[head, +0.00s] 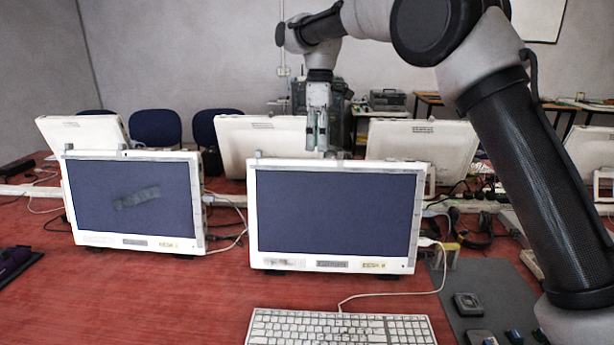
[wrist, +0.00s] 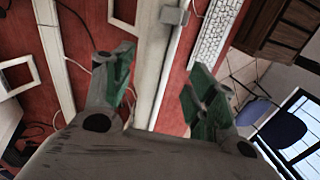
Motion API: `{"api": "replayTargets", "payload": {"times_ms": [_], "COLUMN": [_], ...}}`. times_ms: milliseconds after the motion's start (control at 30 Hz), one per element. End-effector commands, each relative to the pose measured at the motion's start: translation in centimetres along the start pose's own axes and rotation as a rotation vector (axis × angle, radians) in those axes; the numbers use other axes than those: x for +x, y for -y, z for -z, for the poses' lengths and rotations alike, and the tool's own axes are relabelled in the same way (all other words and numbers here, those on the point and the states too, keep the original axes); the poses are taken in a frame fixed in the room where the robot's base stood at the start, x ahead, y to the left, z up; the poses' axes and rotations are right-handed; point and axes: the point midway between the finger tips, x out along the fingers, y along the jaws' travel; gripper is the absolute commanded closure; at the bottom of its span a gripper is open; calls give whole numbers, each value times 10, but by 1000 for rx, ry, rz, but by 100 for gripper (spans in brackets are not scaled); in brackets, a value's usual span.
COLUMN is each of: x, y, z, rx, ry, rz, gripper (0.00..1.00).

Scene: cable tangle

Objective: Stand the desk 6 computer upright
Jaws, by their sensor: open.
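Two white all-in-one computers with dark screens face me on the red table, one at left (head: 135,200) and one in the middle (head: 335,215). Both stand on the table, leaning back slightly. Each has a small yellowish label at its lower right, too small to read surely, so I cannot tell which is desk 6. My gripper (head: 322,143) points down at the top edge of the middle computer; I cannot tell whether it touches. In the wrist view my gripper (wrist: 157,85) is open, its green fingertips apart, with a long white edge (wrist: 153,65) between them.
A white keyboard (head: 340,328) lies in front of the middle computer. Cables lie to its right, near a grey mat (head: 490,300) with small dark items. More white computers (head: 262,138) stand behind, backs towards me. Blue chairs (head: 156,128) are beyond.

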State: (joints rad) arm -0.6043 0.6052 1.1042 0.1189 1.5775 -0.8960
Motion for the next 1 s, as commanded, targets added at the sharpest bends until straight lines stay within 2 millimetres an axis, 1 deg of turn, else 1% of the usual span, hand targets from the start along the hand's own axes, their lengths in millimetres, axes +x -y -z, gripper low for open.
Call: {"api": "replayTargets", "payload": {"times_ms": [33,100,167,267,500,633,800,1000], "x": [8,14,19,29,69,86,95,95], "y": [-2,-3,-3,-3,-2,-2,-2,-2], "z": [13,23,27,28,26,26,26,26], "rx": [-32,-62,-76,-82,-79,-78,-78,-78], "ry": [9,14,17,19,18,17,16,16], "rz": [11,19,24,27,27,26,25,24], "gripper": [43,43,43,43,43,43,43,43]}}
